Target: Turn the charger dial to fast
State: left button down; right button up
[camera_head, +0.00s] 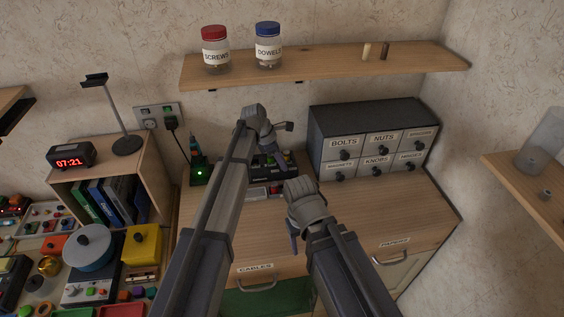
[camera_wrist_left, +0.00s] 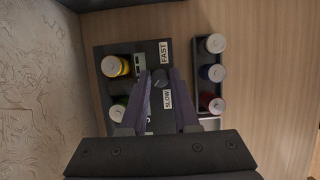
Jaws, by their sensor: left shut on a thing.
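The charger (camera_head: 285,160) is a dark box on the wooden cabinet top, partly hidden behind my left arm. In the left wrist view the dark charger face (camera_wrist_left: 104,82) has a FAST label (camera_wrist_left: 164,52) and a SLOW label (camera_wrist_left: 168,98). Its small dark round dial (camera_wrist_left: 160,76) lies between the tips of my left gripper (camera_wrist_left: 160,80), which is shut on it. The dial's pointer is not clear. In the head view my left gripper (camera_head: 276,150) points down at the charger. My right gripper (camera_head: 292,240) hangs in front of the cabinet, its jaw opening unclear.
Batteries (camera_wrist_left: 115,66) sit in the charger, and several more stand in a dark holder (camera_wrist_left: 196,90) beside it. A labelled drawer unit (camera_head: 316,140) stands to the right. A shelf (camera_head: 330,66) with jars is above. Cabinet top right of my right arm is clear.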

pick_arm(q)
jog(key=shift+w+m, duration=0.1)
jog(key=shift+m, duration=0.3)
jog(key=m+g, duration=0.1)
jog(key=m, duration=0.3)
jog(key=shift+w+g, duration=0.15)
jog(key=shift+g, duration=0.25)
jog(key=m+g, duration=0.1)
jog(key=m, duration=0.1)
jog(key=m+y, duration=0.1)
jog(key=m, duration=0.2)
jog(key=shift+w+d+g, duration=0.1)
jog(key=shift+w+g, duration=0.05)
jog(key=shift+g, duration=0.25)
jog(key=m+y, duration=0.1)
jog(key=m, duration=0.2)
jog(key=m+g, duration=0.1)
jog(key=m, duration=0.1)
jog(key=shift+d+m+y, duration=0.1)
jog(key=shift+m+y, duration=0.3)
jog(key=m, duration=0.2)
jog(key=m+y, duration=0.1)
jog(key=m, duration=0.1)
jog(key=shift+d+g+y, duration=0.1)
jog(key=shift+g+y, duration=0.2)
jog(key=shift+m, duration=0.3)
jog(key=c, duration=0.7)
grip_release()
jog(key=shift+o, duration=0.2)
